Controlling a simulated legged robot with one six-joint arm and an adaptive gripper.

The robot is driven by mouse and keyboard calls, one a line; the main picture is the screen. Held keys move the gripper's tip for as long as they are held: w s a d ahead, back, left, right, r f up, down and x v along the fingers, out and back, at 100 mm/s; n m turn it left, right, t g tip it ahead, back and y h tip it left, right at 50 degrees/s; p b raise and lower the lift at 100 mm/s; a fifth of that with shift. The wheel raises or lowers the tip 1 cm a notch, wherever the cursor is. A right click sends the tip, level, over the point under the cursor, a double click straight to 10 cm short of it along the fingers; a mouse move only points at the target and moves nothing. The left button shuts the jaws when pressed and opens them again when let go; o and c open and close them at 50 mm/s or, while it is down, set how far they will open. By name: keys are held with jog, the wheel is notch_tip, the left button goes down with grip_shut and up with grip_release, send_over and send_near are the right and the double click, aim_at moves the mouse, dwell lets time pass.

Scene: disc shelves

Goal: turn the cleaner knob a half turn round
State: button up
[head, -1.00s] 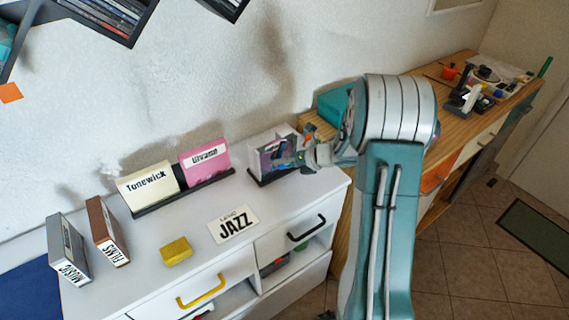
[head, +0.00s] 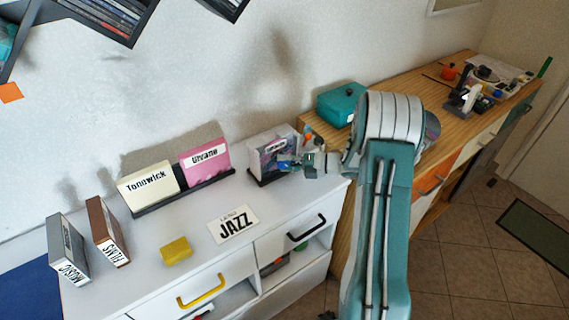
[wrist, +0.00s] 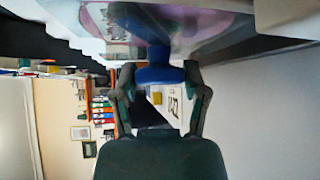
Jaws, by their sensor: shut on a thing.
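The blue knob (wrist: 157,74) sits between the fingertips of my gripper (wrist: 158,78) in the wrist view, and the gripper is shut on it. The knob is on the cleaner, a pale box with a patterned, purplish face (head: 269,147), at the right end of the white cabinet top in the head view. My gripper (head: 291,162) reaches to the cleaner's right side there and hides part of it. How far the knob is turned cannot be told.
A teal box (head: 342,103) stands behind my arm on the wooden bench (head: 405,88). A pink case (head: 206,162) and a cream case (head: 149,188) stand left of the cleaner. A JAZZ card (head: 233,223) and a yellow block (head: 176,250) lie in front.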

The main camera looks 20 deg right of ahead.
jog(key=shift+d+f+m+t+y, duration=0.1)
jog(key=shift+m+t+y, duration=0.3)
jog(key=shift+m+y, duration=0.4)
jog(key=o, duration=1.1)
jog(key=shift+f, duration=0.1)
jog(key=shift+o, duration=0.2)
jog(key=shift+d, duration=0.1)
jog(key=v, duration=1.2)
jog(key=shift+w, duration=0.1)
